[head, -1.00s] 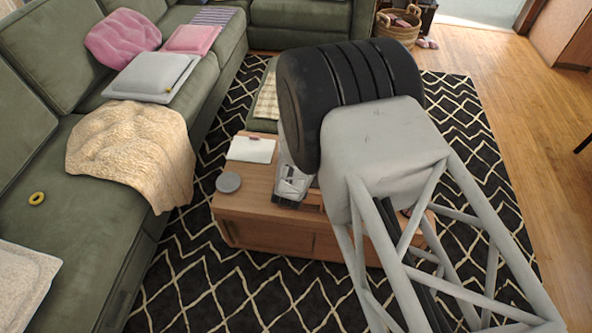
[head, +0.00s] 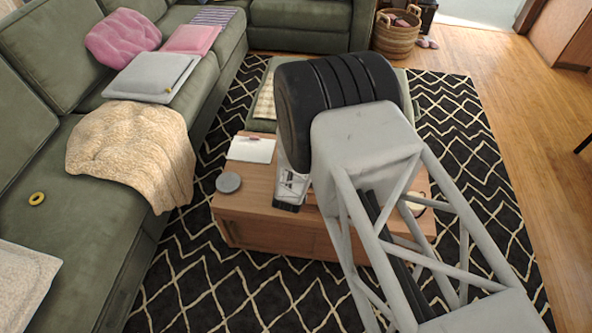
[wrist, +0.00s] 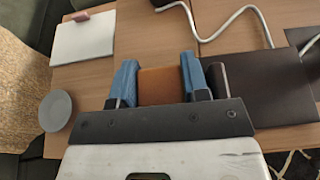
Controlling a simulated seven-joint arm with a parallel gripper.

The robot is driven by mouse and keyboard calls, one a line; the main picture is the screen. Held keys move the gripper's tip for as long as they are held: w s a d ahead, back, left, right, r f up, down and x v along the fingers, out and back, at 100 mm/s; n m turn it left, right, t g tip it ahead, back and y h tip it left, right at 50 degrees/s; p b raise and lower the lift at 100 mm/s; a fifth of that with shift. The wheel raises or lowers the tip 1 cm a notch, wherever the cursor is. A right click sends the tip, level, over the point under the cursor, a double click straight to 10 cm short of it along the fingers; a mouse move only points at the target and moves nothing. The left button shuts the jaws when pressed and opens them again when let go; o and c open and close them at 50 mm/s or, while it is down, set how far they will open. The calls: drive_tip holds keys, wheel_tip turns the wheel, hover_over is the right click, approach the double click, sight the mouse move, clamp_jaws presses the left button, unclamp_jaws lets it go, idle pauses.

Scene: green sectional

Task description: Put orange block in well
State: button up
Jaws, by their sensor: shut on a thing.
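In the wrist view, the orange block (wrist: 161,85) sits between the blue fingers of my gripper (wrist: 158,82), which are shut on it. A wooden coffee table (wrist: 115,90) lies below. A dark brown rectangular area (wrist: 265,95) is on the table to the right of the fingers; I cannot tell whether it is the well. In the head view, my gripper (head: 288,203) is over the coffee table (head: 262,213), and my arm hides much of the tabletop. The block is not visible there.
A white pad (head: 250,149) and a round grey disc (head: 228,182) lie on the left of the table. A white cable (wrist: 235,18) curves across the far side in the wrist view. The green sofa (head: 100,230) with a beige throw (head: 130,150) stands left.

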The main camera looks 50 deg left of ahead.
drive_tip(key=shift+f, duration=0.5)
drive_tip(key=o, duration=0.6)
drive_tip(key=shift+d+f, duration=0.1)
drive_tip(key=shift+f, duration=0.05)
drive_tip(key=shift+o, duration=0.2)
drive_tip(key=shift+s, duration=0.1)
drive_tip(key=shift+r, duration=0.6)
drive_tip(key=shift+v, duration=0.95)
drive_tip(key=v, duration=1)
drive_tip(key=shift+r, duration=0.25)
